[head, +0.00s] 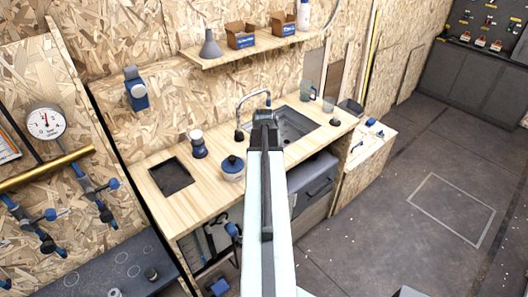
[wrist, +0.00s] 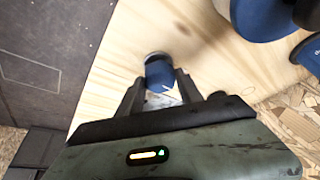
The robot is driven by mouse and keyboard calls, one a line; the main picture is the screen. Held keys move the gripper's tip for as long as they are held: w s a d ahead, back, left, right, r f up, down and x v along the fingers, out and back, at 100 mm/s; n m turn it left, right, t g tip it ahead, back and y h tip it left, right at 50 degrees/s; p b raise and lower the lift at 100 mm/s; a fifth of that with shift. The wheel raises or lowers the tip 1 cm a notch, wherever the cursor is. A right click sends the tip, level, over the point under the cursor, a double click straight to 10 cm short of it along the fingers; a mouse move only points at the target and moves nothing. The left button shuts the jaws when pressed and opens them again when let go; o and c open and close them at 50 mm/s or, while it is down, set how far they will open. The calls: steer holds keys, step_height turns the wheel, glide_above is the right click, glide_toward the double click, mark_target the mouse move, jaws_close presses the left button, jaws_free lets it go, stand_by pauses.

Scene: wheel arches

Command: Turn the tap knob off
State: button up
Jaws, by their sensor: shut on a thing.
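My gripper (head: 264,118) reaches over the worktop by the sink in the head view, where its fingertips are hidden. In the wrist view my gripper (wrist: 158,90) has its two fingers on either side of a short blue knob (wrist: 159,72), which I take for the tap knob, and is shut on it. The knob has a dark end and stands against a pale wood surface. The curved grey tap spout (head: 250,96) shows behind my gripper in the head view. I cannot see the tap knob there, nor tell how far it is turned.
The sink (head: 290,126) lies right of my arm. A shelf (head: 240,54) crosses the wall above. Open floor (head: 440,205) is at the right.

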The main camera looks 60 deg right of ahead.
steer(key=shift+n, duration=0.3)
stand_by(0.4)
steer(key=o, duration=1.4)
steer(key=shift+c, duration=0.2)
steer(key=p+v, duration=0.7)
steer(key=shift+s+r, duration=0.2)
steer(key=shift+r, duration=0.2)
